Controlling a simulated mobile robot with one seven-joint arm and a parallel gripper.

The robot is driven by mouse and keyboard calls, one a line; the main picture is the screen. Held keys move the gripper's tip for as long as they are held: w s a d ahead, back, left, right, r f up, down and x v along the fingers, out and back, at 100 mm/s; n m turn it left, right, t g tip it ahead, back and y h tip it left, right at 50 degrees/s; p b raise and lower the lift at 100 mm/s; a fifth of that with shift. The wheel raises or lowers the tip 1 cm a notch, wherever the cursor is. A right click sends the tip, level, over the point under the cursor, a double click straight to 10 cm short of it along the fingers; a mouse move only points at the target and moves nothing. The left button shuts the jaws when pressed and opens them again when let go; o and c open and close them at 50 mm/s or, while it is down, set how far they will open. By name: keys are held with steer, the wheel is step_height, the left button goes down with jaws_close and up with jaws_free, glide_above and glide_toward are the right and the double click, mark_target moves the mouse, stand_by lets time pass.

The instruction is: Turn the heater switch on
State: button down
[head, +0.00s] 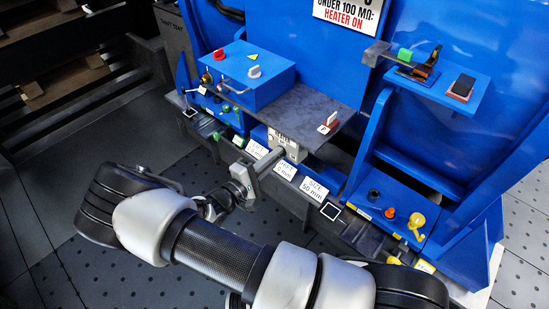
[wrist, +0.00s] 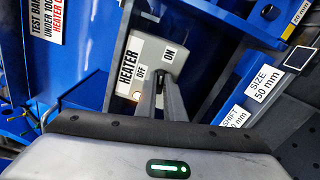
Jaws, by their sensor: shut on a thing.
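The heater switch box (wrist: 148,60) is a light grey box marked HEATER, with OFF on the left and ON on the right in the wrist view. In the head view the box (head: 283,145) sits low on the blue stand, under the dark shelf. My gripper (wrist: 160,84) reaches the face of the box, its fingertips close together between and below the OFF and ON marks. The gripper (head: 258,168) comes to it from the front left in the head view. It is shut on the switch lever, which the fingers mostly hide. The exact lever angle cannot be told.
A dark shelf (head: 310,108) with a red-and-white switch (head: 328,122) overhangs the box. A blue box (head: 248,75) with knobs stands left of it. White size labels (head: 315,189) line the front ledge. The perforated floor in front is clear apart from my arm.

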steer(key=shift+f+m, duration=0.1)
steer(key=shift+m, duration=0.9)
steer(key=c, duration=1.9)
jaws_free()
steer(key=shift+o, duration=0.2)
steer(key=shift+a, duration=0.1)
steer(key=p+v, duration=0.1)
steer(key=v, duration=1.6)
steer(key=shift+s, duration=0.2)
steer(key=shift+r, duration=0.25)
